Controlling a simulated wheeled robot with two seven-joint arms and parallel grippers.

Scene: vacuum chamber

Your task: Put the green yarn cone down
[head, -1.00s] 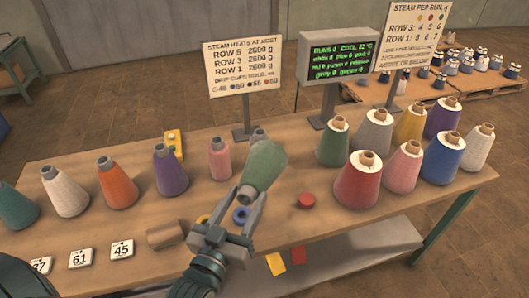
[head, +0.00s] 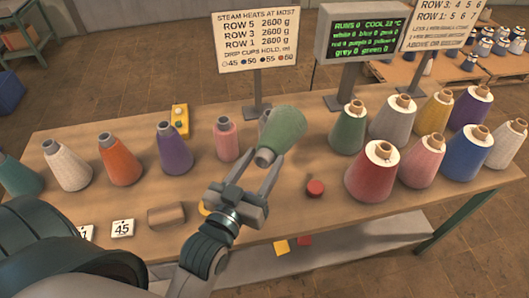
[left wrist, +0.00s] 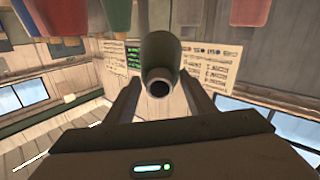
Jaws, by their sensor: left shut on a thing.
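The green yarn cone (head: 285,128) is tilted, its wide end up and to the right, its narrow end down towards me. My left gripper (head: 262,160) is shut on it near the narrow end, over the table (head: 330,215). In the left wrist view the cone (left wrist: 164,50) points its dark, hollow tip at the camera between the two fingers of the gripper (left wrist: 161,92). Whether it touches the table is unclear. Another green cone (head: 348,130) stands upright to the right. My right gripper is not in view.
A greyish cone (head: 265,116) is partly hidden behind the held cone. Pink (head: 227,140), purple (head: 174,150) and other cones stand left; a group with a red cone (head: 369,177) stands right.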

